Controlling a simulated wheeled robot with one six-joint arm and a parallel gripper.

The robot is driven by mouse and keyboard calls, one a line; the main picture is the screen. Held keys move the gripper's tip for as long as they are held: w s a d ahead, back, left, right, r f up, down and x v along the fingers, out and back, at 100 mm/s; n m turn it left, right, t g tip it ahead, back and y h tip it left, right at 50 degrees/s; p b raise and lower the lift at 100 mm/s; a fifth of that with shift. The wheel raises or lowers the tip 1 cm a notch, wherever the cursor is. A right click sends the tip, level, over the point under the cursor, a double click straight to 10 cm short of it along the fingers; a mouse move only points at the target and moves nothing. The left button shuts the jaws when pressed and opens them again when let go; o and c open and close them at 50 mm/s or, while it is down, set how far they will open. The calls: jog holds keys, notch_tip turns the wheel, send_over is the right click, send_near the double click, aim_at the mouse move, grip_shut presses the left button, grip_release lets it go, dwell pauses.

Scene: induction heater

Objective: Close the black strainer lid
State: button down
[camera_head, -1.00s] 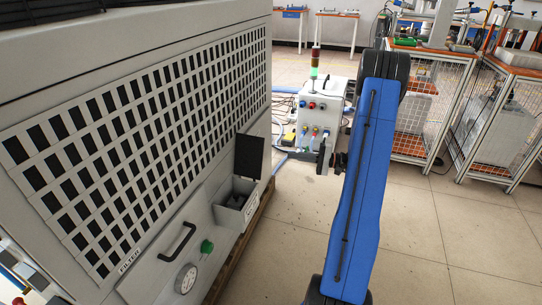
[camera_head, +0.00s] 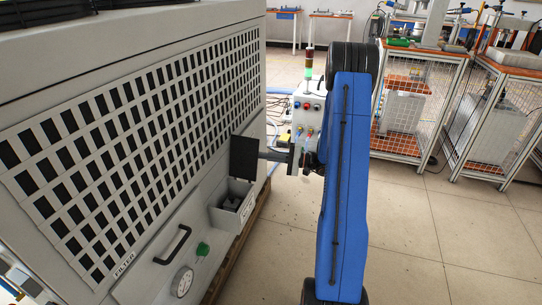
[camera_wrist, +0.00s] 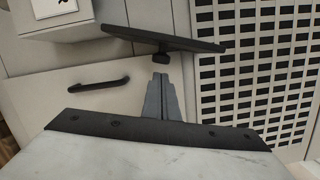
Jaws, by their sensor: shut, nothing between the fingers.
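The black strainer lid (camera_head: 244,157) stands open and upright above the light grey strainer box (camera_head: 246,214), whose dark inside shows. In the wrist view the lid (camera_wrist: 165,38) appears as a thin tilted dark slab ahead of my gripper. My gripper (camera_head: 264,155) is just right of the lid in the head view, partly hidden behind its edge. In the wrist view its grey fingers (camera_wrist: 161,76) are together and empty, their tips close to a small black piece under the lid. I cannot tell whether they touch it.
The large grey machine with a slotted grille (camera_head: 130,130) fills the left side. A black handle (camera_head: 173,245), green knob (camera_head: 203,249) and gauge (camera_head: 182,282) sit on its front. Wire-cage benches (camera_head: 405,110) stand at right.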

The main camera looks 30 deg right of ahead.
jog(key=shift+s+a+r, duration=0.15)
jog(key=shift+s+a, duration=0.1)
jog(key=shift+a, duration=0.15)
